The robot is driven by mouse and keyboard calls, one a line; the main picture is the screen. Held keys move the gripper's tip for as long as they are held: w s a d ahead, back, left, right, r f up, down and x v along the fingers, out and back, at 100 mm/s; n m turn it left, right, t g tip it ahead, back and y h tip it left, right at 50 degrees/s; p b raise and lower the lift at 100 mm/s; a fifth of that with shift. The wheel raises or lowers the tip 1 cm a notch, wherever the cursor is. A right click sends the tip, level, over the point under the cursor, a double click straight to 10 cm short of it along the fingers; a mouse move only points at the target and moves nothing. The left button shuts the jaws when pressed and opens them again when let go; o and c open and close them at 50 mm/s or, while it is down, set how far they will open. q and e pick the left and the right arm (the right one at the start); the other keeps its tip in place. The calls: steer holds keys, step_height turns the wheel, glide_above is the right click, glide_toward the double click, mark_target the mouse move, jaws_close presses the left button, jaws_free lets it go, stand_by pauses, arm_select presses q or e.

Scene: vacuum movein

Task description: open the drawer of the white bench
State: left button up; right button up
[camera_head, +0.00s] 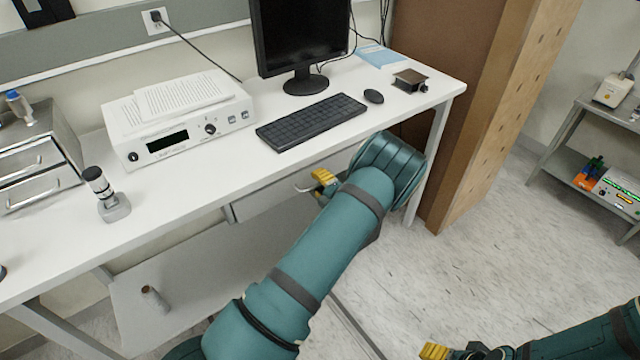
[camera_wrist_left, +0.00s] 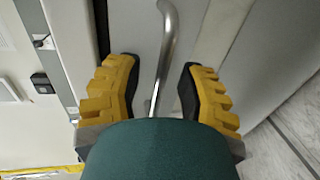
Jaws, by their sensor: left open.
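The white bench (camera_head: 205,180) runs across the head view, with its drawer (camera_head: 268,200) under the top; the drawer looks shut. The drawer's metal handle (camera_head: 304,188) shows beside my left gripper (camera_head: 325,182), whose arm hides the right part of the drawer. In the left wrist view the curved handle (camera_wrist_left: 168,40) lies between the two yellow-and-black fingers of my left gripper (camera_wrist_left: 160,75). The fingers are apart, one on each side of the handle, and not closed on it. My right gripper (camera_head: 436,351) shows only partly at the bottom edge, away from the bench.
On the bench top stand a monitor (camera_head: 300,40), a keyboard (camera_head: 310,121), a mouse (camera_head: 373,96) and a white instrument (camera_head: 180,130) with papers. A brown wooden cabinet (camera_head: 480,110) stands close at the bench's right end. The floor (camera_head: 480,260) to the right is clear.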

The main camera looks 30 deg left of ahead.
arm_select(q)
jaws_close()
steer(key=f+p+v, duration=0.2)
steer(key=v, duration=1)
steer(key=d+f+p+v, duration=0.1)
steer(key=f+p+v, duration=0.1)
steer(key=v, duration=1.1)
steer(key=shift+s+d+f, duration=0.15)
steer(key=shift+s+f, duration=0.1)
steer(key=shift+f, duration=0.35)
jaws_free()
steer(key=shift+r, duration=0.1)
